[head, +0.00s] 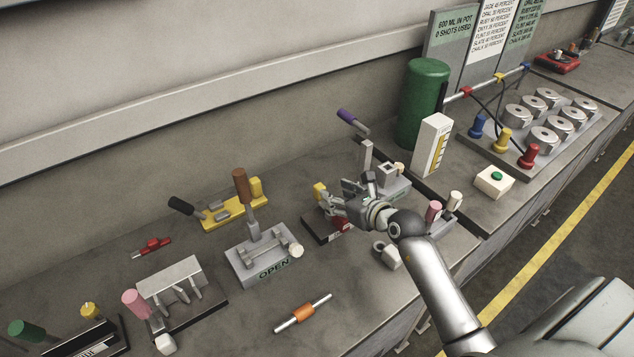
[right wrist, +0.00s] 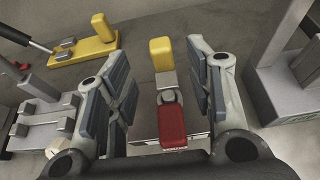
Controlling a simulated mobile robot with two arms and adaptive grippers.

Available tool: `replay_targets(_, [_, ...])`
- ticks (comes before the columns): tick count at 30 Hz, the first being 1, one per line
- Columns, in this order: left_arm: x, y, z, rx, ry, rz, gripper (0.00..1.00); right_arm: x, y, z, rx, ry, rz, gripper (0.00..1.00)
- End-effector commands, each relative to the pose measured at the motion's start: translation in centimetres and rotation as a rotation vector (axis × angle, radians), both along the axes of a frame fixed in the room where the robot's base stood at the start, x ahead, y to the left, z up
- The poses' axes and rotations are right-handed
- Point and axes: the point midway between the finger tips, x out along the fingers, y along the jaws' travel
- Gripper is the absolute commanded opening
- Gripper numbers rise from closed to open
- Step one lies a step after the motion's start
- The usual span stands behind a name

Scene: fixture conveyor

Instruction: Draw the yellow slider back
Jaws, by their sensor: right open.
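The yellow slider knob (head: 319,190) stands on a dark base (head: 313,232) near the middle of the bench, and its grey stem and a red block (right wrist: 172,122) line up below it in the right wrist view. My right gripper (head: 352,190) is open just to the right of the knob in the head view. In the right wrist view the yellow knob (right wrist: 161,52) shows in the gap between the open fingers, closer to the right finger. I cannot tell whether a finger touches it. The gripper and arm hide part of the base. My left gripper is not in view.
A yellow clamp (head: 236,210) with a black handle and a grey lever fixture (head: 262,262) marked OPEN stand to the left. A purple-handled lever (head: 366,154) rises behind my gripper. Pink and white knobs (head: 434,212) stand to the right. An orange-banded rod (head: 303,313) lies in front.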

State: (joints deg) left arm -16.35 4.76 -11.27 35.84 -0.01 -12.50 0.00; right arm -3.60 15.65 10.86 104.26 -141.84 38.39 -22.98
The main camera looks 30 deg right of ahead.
Motion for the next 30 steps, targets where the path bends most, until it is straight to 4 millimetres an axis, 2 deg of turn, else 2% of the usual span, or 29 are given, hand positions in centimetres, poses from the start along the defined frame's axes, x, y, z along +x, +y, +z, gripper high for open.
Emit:
replay_targets(3, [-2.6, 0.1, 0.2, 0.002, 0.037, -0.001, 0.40, 1.8, 0.3, -0.5, 0.002, -0.002, 0.001, 0.48])
replay_targets(7, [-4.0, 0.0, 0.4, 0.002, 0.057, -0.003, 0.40, 3.5, 0.5, -1.2, 0.002, -0.002, 0.000, 0.48])
replay_targets(11, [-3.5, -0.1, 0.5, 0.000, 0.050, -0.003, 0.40, 5.2, 0.7, -2.0, 0.002, -0.002, 0.000, 0.48])
replay_targets(19, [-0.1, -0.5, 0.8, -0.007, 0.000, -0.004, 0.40, 7.7, 1.1, -3.0, 0.001, -0.003, 0.000, 0.48])
replay_targets(30, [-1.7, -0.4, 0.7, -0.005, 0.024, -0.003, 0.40, 8.3, 1.2, -3.3, 0.001, -0.003, 0.001, 0.48])
